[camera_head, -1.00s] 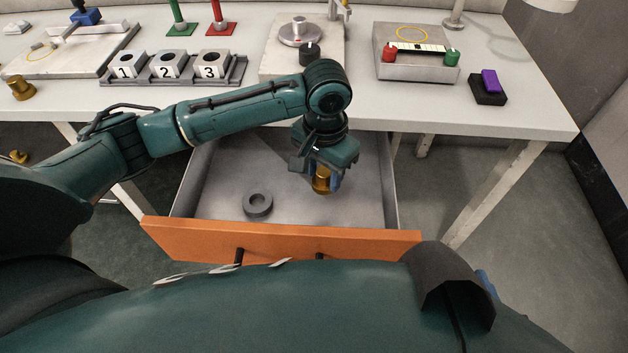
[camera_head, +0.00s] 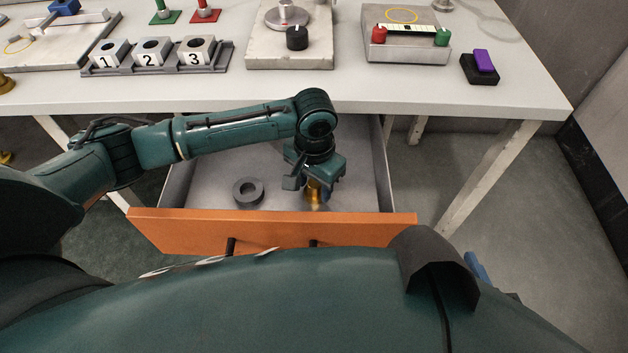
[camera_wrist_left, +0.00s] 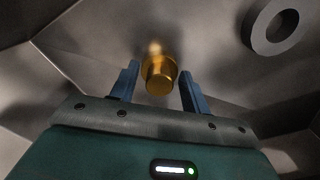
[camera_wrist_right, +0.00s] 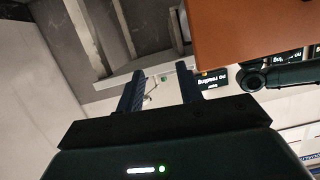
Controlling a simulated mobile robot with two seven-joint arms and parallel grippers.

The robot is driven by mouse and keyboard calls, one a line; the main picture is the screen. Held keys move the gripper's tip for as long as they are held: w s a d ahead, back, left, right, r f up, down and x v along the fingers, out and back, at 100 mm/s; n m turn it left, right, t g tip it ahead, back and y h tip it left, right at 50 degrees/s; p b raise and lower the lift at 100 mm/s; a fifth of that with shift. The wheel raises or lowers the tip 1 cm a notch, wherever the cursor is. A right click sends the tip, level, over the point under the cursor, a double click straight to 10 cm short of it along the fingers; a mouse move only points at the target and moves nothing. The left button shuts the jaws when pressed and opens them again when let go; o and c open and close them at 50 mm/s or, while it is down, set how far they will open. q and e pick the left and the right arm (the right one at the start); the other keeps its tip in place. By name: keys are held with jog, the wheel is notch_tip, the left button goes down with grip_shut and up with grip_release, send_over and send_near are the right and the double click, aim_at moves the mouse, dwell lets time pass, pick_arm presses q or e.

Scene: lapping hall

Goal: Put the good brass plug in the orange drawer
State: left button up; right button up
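The orange drawer (camera_head: 270,228) is pulled out under the table, its grey inside visible. A brass plug (camera_head: 315,196) is inside the drawer, just below my left gripper (camera_head: 313,184); its lower part is blurred. In the left wrist view the brass plug (camera_wrist_left: 158,72) stands between the two blue fingertips, with a gap at each side, so my left gripper (camera_wrist_left: 160,80) is open around it. Whether it rests on the drawer floor I cannot tell. My right gripper (camera_wrist_right: 161,88) is open and empty, outside the drawer, with the orange front near it in the right wrist view.
A dark grey ring (camera_head: 248,193) lies in the drawer left of the plug. Another brass piece (camera_head: 6,84) stands at the table's left edge, and one (camera_head: 6,157) lies lower left. Numbered blocks (camera_head: 152,53) stand on the table (camera_head: 400,98) above the drawer. The drawer's right side is clear.

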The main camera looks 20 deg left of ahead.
aim_at(314, 184)
pick_arm(q)
jog(key=o, duration=0.4)
jog(key=shift+r, duration=0.15)
notch_tip(314, 184, up, 8)
jog(key=shift+p, duration=1.2)
notch_tip(314, 184, up, 4)
jog(key=shift+p, duration=0.4)
pick_arm(e)
jog(key=shift+r+m, duration=0.5)
jog(key=shift+r, duration=0.25)
